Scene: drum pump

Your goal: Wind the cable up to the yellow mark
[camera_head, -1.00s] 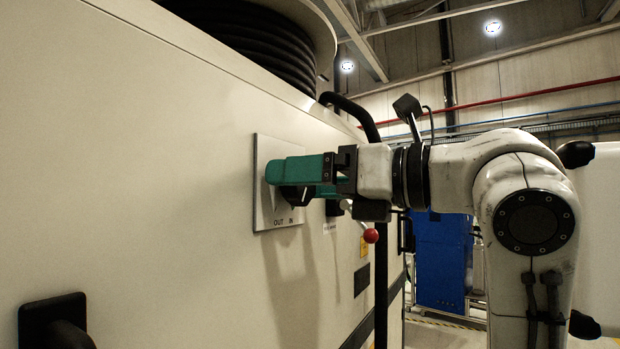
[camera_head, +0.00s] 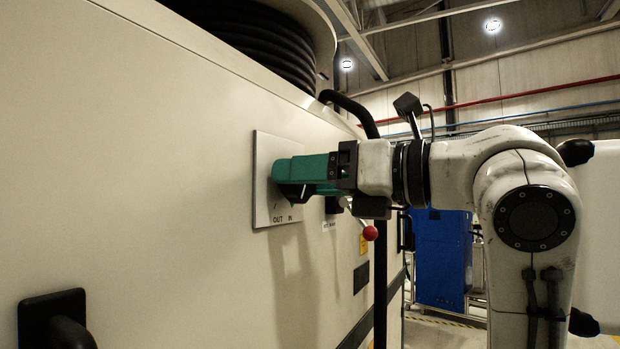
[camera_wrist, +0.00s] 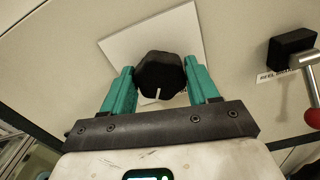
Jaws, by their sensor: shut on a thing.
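The dark cable (camera_head: 255,40) lies in several turns on the drum at the top of the head view. No yellow mark on it shows. A black knob (camera_wrist: 160,75) with a white pointer line stands on a pale square plate (camera_wrist: 122,45). The plate (camera_head: 263,160) reads OUT and IN in the head view. My gripper (camera_wrist: 161,78) has its green fingers shut on the knob, one on each side. In the wrist view the white line points towards the bottom of the picture. In the head view my gripper (camera_head: 290,172) hides most of the knob.
A lever with a red ball (camera_head: 370,233) sits just right of the plate, below my gripper; its black base (camera_wrist: 291,48) has a partly hidden label. A black handle (camera_head: 57,320) juts out at lower left. A blue cabinet (camera_head: 442,258) stands behind.

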